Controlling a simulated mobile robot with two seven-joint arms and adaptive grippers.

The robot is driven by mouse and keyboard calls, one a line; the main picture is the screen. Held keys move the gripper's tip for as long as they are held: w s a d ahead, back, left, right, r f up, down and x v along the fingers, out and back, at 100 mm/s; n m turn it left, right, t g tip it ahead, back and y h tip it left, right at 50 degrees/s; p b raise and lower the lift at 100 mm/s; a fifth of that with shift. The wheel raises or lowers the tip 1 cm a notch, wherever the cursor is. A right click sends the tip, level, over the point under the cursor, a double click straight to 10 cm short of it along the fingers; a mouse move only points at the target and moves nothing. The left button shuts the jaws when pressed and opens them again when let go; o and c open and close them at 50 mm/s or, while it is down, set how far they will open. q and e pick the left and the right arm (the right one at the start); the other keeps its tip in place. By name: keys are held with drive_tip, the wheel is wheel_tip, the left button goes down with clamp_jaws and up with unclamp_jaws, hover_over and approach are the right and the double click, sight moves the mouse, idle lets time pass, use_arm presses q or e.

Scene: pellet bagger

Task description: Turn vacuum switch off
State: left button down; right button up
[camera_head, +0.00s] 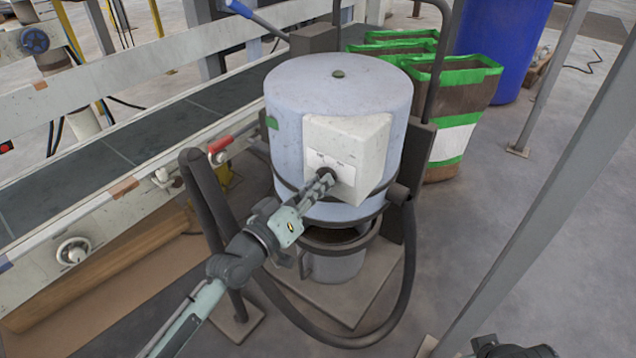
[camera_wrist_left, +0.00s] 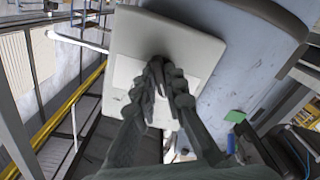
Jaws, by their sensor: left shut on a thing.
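The vacuum is a light blue-grey drum (camera_head: 285,95) with a white switch box (camera_head: 365,140) on its front side. A dark round switch knob (camera_head: 327,174) sits on the white label plate of the box. My left gripper (camera_head: 325,180) reaches in from the lower left and its fingertips are shut on the knob. In the left wrist view the two fingers (camera_wrist_left: 168,75) close together at the label plate, and they hide most of the knob. The knob's setting is not readable. A bit of my right gripper (camera_head: 510,348) shows at the bottom edge; its fingers cannot be made out.
A conveyor (camera_head: 150,125) with a white side rail runs along the left. A black hose (camera_head: 335,340) loops in front of the vacuum. Brown bags with green tops (camera_head: 455,85) and a blue barrel (camera_head: 500,40) stand behind. A grey post (camera_head: 540,210) rises at the right.

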idle(0.4)
use_arm(q)
drive_tip(key=c, duration=1.6)
unclamp_jaws()
use_arm(e)
drive_tip(key=shift+f, duration=0.1)
use_arm(q)
drive_tip(key=shift+s, duration=0.1)
drive_tip(key=v, duration=1.2)
